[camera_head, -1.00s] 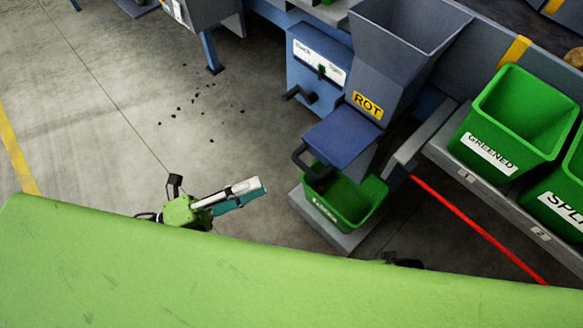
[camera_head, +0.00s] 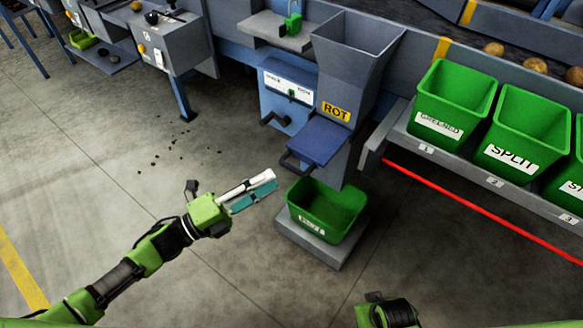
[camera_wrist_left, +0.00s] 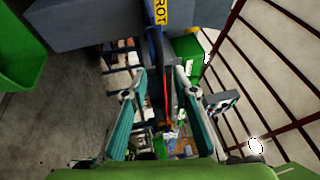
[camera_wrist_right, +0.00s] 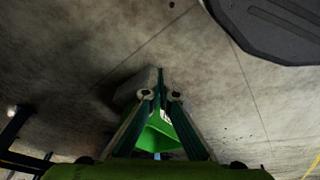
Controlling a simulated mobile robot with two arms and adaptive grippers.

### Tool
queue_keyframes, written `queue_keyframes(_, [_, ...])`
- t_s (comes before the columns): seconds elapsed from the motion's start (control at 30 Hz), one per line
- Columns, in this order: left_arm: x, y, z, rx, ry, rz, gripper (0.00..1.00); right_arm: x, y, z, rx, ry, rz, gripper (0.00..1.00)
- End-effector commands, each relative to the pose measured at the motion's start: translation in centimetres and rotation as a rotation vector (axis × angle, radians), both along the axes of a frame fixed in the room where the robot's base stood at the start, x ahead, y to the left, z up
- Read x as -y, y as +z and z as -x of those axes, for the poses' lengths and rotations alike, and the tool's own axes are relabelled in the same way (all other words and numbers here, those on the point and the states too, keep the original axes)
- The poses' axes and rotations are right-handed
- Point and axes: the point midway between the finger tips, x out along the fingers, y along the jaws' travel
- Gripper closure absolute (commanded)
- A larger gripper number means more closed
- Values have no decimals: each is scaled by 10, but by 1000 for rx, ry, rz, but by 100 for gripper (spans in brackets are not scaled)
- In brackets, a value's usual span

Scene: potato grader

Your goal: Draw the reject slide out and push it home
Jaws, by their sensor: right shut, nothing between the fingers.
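The blue slide plate (camera_head: 323,140), which I take to be the reject slide, juts from below the grey hopper (camera_head: 355,70) marked ROT. Its dark handle (camera_head: 288,163) is on the near-left edge. My left gripper (camera_head: 272,186) is below and left of that handle, apart from it, pointing right. In the left wrist view its fingers (camera_wrist_left: 158,95) stand apart with nothing held between them. My right gripper (camera_wrist_right: 160,97) is shut and empty in the right wrist view, with a green bin (camera_wrist_right: 160,135) beyond its fingers. In the head view only part of my right arm shows at the bottom edge.
A green bin (camera_head: 345,212) stands on a grey platform (camera_head: 312,252) below the slide. A blue box (camera_head: 285,98) with another dark handle (camera_head: 272,119) is left of the hopper. GREENED (camera_head: 455,100) and SPLIT (camera_head: 520,130) bins line the right shelf. Floor at left is mostly clear.

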Motion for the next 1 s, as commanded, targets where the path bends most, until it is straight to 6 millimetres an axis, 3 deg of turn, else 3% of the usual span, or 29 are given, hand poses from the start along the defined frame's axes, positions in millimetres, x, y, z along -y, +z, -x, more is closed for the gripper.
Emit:
queue_keyframes(0.1, [23, 6, -14, 4, -1, 4, 74, 1, -3, 5, -9, 0, 2, 100])
queue_keyframes(0.33, [54, 11, -32, 0, 0, 2, 74, 1, -9, 12, -25, 0, 3, 100])
queue_keyframes(0.8, [65, 12, -39, -1, 0, 1, 74, 0, -3, 9, -13, 0, -1, 100])
queue_keyframes(0.9, [64, 12, -39, 0, 1, 0, 100, 0, -3, 9, -13, 0, -1, 100])
queue_keyframes(1.0, [64, 12, -39, 0, 1, 0, 100, 0, -4, 9, -14, 0, 0, 100])
